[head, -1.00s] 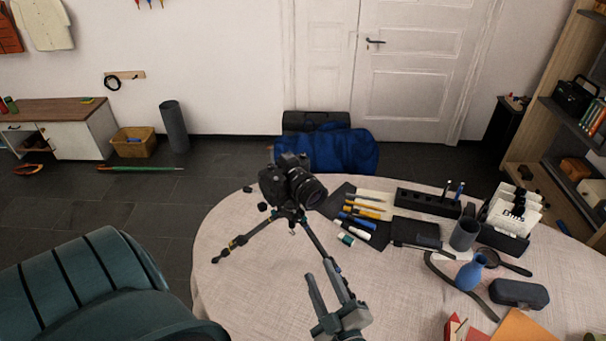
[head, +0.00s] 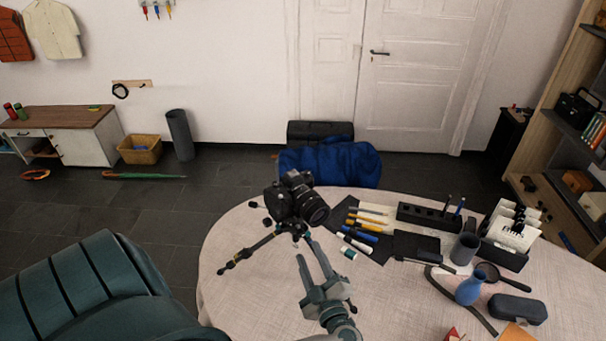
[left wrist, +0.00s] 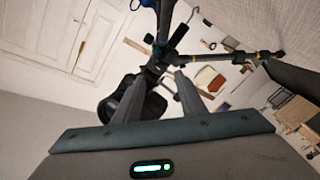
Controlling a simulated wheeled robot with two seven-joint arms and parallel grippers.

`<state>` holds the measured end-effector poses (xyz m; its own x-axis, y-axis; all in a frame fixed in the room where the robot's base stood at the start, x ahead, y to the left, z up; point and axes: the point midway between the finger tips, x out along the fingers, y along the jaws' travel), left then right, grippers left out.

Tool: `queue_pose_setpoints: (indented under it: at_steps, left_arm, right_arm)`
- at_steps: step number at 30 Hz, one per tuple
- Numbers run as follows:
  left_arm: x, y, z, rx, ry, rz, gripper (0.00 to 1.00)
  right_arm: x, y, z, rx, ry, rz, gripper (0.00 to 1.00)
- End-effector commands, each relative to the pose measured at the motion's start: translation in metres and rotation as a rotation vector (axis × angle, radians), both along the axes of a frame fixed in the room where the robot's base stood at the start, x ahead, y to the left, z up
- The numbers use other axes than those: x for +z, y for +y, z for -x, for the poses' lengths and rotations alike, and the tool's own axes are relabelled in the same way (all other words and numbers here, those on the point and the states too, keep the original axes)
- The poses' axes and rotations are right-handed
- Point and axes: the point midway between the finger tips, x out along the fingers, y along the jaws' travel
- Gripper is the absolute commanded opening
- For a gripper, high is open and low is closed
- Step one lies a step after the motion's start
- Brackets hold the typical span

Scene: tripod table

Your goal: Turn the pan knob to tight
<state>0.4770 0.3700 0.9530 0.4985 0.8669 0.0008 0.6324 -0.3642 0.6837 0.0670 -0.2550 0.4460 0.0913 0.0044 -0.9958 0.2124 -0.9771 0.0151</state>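A black camera (head: 297,201) sits on a small tripod (head: 262,247) with spread legs on the round table (head: 225,290). Small dark knobs (head: 254,204) stick out to the left of the camera; I cannot tell which one is the pan knob. My left gripper (head: 309,250) is open and empty, its fingers pointing at the tripod just below the camera. In the left wrist view the open fingers (left wrist: 156,79) point towards the tripod's hub (left wrist: 157,66), with the camera (left wrist: 122,97) at the left finger. Contact cannot be told. My right gripper is not in view.
Pens on a dark mat (head: 360,230), a black pen block (head: 428,217), a grey cup (head: 465,249), a blue vase (head: 469,288) and a dark case (head: 517,308) stand to the right. The table's front left is clear.

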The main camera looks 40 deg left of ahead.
Motion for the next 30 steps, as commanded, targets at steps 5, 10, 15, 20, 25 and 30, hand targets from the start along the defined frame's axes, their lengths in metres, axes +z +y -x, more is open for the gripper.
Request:
queue_pose_setpoints:
  at_steps: [5,10,15,20,25,30]
  left_arm:
    - [0.004,0.029,-0.016,0.001,0.001,-0.005,0.37]
    - [0.002,0.047,-0.028,-0.001,0.002,-0.002,0.37]
    - [0.001,0.057,-0.033,-0.001,0.001,0.0,0.37]
    - [0.0,0.059,-0.034,0.0,0.001,0.001,0.37]
    - [0.0,0.059,-0.034,0.0,0.001,0.001,0.37]
    - [0.0,0.059,-0.034,0.0,0.001,0.001,0.04]
  right_arm:
    - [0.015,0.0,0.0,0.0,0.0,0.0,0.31]
    - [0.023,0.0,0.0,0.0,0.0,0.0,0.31]
    - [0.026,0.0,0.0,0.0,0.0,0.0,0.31]
    - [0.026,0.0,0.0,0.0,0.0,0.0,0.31]
    - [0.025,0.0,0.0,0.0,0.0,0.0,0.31]
    - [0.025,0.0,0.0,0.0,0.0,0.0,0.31]
